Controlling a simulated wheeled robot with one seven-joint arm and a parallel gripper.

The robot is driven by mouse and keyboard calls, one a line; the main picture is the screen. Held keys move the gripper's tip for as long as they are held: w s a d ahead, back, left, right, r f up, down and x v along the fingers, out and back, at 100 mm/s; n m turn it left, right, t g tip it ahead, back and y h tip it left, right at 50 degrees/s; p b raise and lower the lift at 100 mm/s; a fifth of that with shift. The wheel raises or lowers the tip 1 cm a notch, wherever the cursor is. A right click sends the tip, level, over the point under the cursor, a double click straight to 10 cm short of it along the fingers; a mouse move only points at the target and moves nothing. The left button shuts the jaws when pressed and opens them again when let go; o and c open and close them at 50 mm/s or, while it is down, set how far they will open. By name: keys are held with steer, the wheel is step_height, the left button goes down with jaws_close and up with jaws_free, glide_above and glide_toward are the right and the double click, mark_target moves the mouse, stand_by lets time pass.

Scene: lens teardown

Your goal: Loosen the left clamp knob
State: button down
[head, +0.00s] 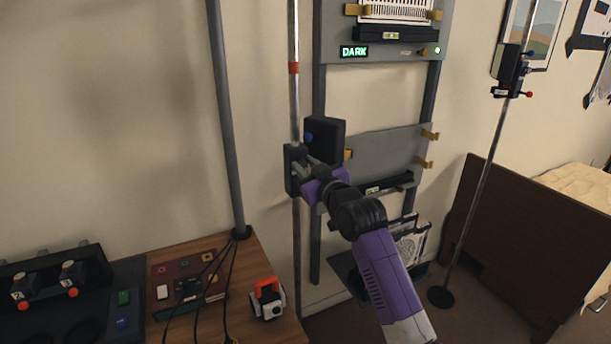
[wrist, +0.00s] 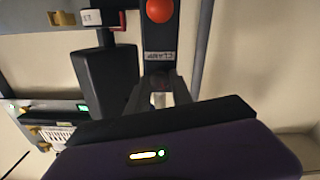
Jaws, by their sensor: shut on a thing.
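The left clamp is a dark block (head: 291,171) on the left upright pole (head: 296,100). In the wrist view it is a black bar (wrist: 160,35) with an upside-down "CLAMP" label (wrist: 160,56) and an orange-red ball (wrist: 159,10). My gripper (head: 304,170) reaches the clamp from the right. In the wrist view, my gripper (wrist: 160,80) is shut just below the label on a small grey part, which appears to be the clamp knob. The fingers hide most of it. A black box (head: 326,138) with a blue knob (head: 308,137) sits just above my gripper.
A grey rack (head: 375,152) with gold clips stands behind my arm. A second pole with a clamp (head: 508,72) stands at the right. A wooden table (head: 232,275) with a control panel and an orange-handled device (head: 268,300) is at the lower left. Cables hang over it.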

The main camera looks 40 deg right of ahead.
steer(key=n+b, duration=0.2)
steer(key=n, duration=0.1)
steer(key=n+b, duration=0.2)
steer(key=n, duration=0.1)
steer(key=shift+f+n, duration=0.2)
steer(key=shift+n, duration=0.1)
steer(key=n+b, duration=0.3)
steer(key=n, duration=0.2)
steer(key=shift+r+n+b, duration=0.1)
steer(key=shift+n+b, duration=0.25)
steer(key=shift+n, duration=0.05)
steer(key=c, duration=1.1)
jaws_free()
steer(key=shift+s, duration=0.1)
steer(key=b+v, duration=0.1)
steer(key=v, duration=0.6)
steer(key=shift+s+a+r, duration=0.1)
steer(key=shift+s+a, duration=0.05)
steer(key=shift+s, duration=0.15)
